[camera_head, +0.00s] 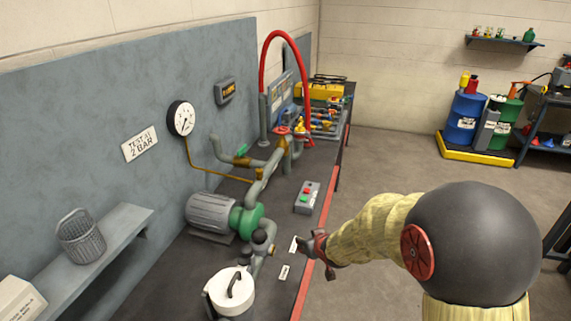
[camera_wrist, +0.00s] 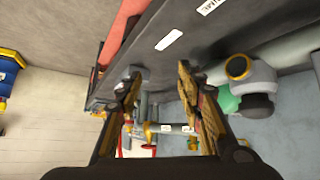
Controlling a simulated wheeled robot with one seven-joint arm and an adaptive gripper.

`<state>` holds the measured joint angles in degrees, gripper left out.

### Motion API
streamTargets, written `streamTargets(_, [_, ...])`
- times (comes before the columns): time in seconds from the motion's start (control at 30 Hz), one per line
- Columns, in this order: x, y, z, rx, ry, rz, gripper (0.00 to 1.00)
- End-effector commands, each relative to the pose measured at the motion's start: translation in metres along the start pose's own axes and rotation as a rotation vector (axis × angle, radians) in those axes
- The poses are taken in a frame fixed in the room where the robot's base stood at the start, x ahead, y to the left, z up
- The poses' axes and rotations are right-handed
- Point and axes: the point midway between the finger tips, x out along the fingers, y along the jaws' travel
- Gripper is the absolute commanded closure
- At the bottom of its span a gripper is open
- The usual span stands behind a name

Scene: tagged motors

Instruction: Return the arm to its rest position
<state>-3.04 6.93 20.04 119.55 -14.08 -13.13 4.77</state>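My arm, in a cream cover with a dark round joint, reaches in from the right in the head view. My gripper (camera_head: 316,246) is over the front red edge of the bench (camera_head: 262,277), in front of the pump. In the wrist view my gripper (camera_wrist: 158,80) has its two fingers well apart with nothing held between them. A grey motor (camera_head: 211,213) with a green pump (camera_head: 247,219) stands on the bench to the left of my gripper. Two white tags, one (camera_head: 293,244) beside the gripper and one (camera_head: 285,272) nearer, lie on the bench.
A white-lidded canister (camera_head: 231,291) stands at the near end of the bench. A red-and-green button box (camera_head: 307,197) and pipes (camera_head: 265,178) are farther along. Drums (camera_head: 465,117) stand on a yellow-edged pallet at the back right. The floor (camera_head: 385,160) right of the bench is clear.

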Motion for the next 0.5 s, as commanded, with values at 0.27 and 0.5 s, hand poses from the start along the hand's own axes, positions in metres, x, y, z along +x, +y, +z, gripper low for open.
streamTargets(0.27, [-0.010,0.003,0.069,0.008,-0.232,0.016,0.63])
streamTargets(0.5, [-0.089,0.005,0.120,0.052,-0.473,0.040,0.63])
